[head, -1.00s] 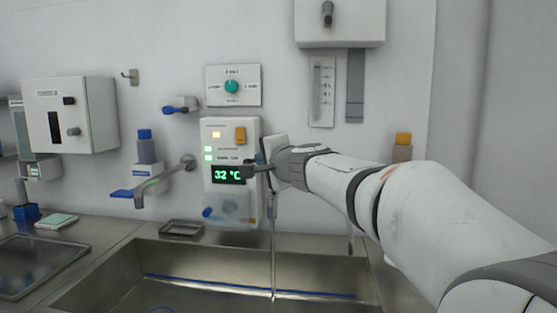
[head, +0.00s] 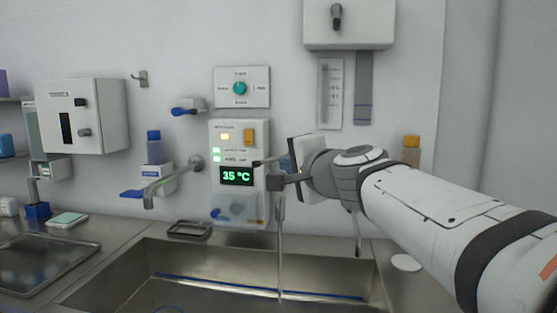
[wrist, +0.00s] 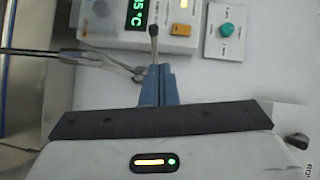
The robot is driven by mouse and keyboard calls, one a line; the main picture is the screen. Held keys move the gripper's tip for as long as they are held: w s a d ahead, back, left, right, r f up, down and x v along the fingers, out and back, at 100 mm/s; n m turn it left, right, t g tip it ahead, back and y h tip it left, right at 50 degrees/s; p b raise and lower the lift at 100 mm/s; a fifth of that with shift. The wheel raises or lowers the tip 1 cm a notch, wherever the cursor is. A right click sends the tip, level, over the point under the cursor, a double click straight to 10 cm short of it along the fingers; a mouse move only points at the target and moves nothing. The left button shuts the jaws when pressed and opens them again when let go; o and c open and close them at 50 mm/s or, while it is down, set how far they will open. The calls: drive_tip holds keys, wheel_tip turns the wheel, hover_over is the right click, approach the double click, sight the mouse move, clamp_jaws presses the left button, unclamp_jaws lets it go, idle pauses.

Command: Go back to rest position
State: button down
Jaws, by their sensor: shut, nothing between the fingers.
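My gripper (head: 286,163) is in front of the wall, just right of the control panel (head: 228,201) and above the sink. In the wrist view its blue fingers (wrist: 159,78) are closed together and hold nothing. A thin dark-tipped lever (wrist: 153,42) shows just beyond the fingertips; whether they touch it I cannot tell. The panel display (head: 237,176) reads 35 °C in green. My arm reaches in from the lower right, fairly straight.
A steel sink (head: 110,280) lies below, with a thin vertical stream (head: 281,240) under the gripper. A metal tap (head: 170,183) stands left of the panel. A white dispenser box (head: 350,28) hangs above.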

drive_tip(key=shift+s, duration=0.5)
drive_tip(key=s+d+f+n+g+h+p, duration=0.3)
drive_tip(key=s+d+f+n+g+p, duration=0.2)
drive_tip(key=s+f+p, duration=0.3)
drive_tip(key=s+d+f+n+g+h+p, duration=0.3)
drive_tip(key=s+f+n+g+p, duration=0.4)
drive_tip(key=s+f, duration=0.3)
drive_tip(key=s+d+p, duration=0.1)
drive_tip(key=s, duration=0.2)
drive_tip(key=shift+s+d+g, duration=0.2)
drive_tip(key=shift+d+g, duration=0.1)
drive_tip(key=shift+d, duration=0.05)
drive_tip(key=shift+d, duration=0.1)
